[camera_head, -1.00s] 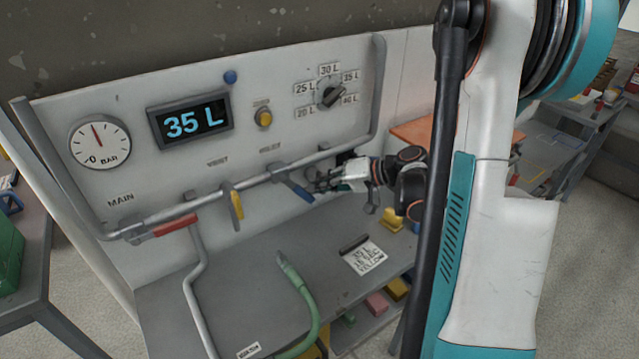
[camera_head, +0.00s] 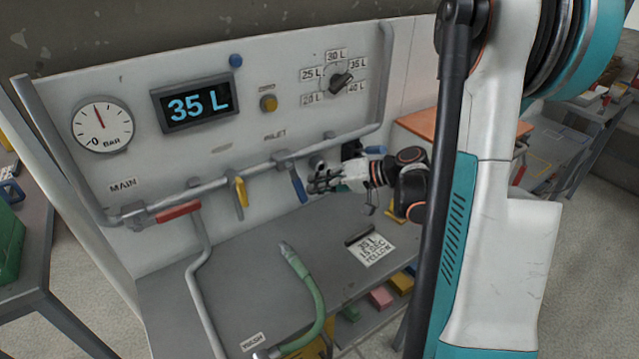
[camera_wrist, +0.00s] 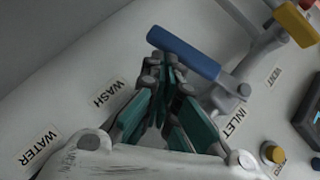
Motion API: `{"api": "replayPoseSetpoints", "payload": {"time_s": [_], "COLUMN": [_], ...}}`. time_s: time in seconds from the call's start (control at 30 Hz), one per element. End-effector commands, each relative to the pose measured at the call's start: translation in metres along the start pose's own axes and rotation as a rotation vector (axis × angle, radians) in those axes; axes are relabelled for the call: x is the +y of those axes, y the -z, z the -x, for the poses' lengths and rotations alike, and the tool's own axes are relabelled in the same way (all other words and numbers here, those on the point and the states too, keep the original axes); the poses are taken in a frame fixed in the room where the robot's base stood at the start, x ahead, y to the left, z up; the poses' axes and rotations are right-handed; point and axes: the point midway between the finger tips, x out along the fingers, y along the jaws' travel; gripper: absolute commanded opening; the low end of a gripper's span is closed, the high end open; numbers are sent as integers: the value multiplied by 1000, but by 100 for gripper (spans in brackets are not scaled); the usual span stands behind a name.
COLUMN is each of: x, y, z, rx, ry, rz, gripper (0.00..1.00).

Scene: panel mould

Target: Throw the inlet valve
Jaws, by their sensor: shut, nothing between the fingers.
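The inlet valve has a blue lever (camera_head: 298,183) on the horizontal pipe, below the INLET label (camera_head: 275,135). The lever hangs steeply downward, tilted a little, across the pipe. In the wrist view, the blue lever (camera_wrist: 183,52) lies just beyond my fingertips, with its grey pivot near the INLET label (camera_wrist: 237,122). My gripper (camera_head: 318,183) is just right of the lever, its fingers pointing left. The fingers are shut and empty in the wrist view (camera_wrist: 163,70). I cannot tell whether they touch the lever.
A red MAIN lever (camera_head: 179,211) lies along the pipe; a yellow lever (camera_head: 241,192) hangs down. The display (camera_head: 194,104) reads 35 L. The dial (camera_head: 341,82) and gauge (camera_head: 102,125) are above. A green hose (camera_head: 312,300) and note card (camera_head: 371,248) are on the bench.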

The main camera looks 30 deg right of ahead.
Motion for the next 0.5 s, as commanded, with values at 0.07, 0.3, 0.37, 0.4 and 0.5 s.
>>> {"api": "replayPoseSetpoints", "payload": {"time_s": [0.07,0.3,0.37,0.4,0.5], "x": [4,3,3,2,2], "y": [-5,-14,-15,-15,-16], "z": [-5,-13,-14,-15,-15], "rx": [-2,-2,-2,-2,-2], "ry": [0,0,1,1,1], "rz": [1,1,1,1,1], "gripper": [0,0,0,0,0]}}
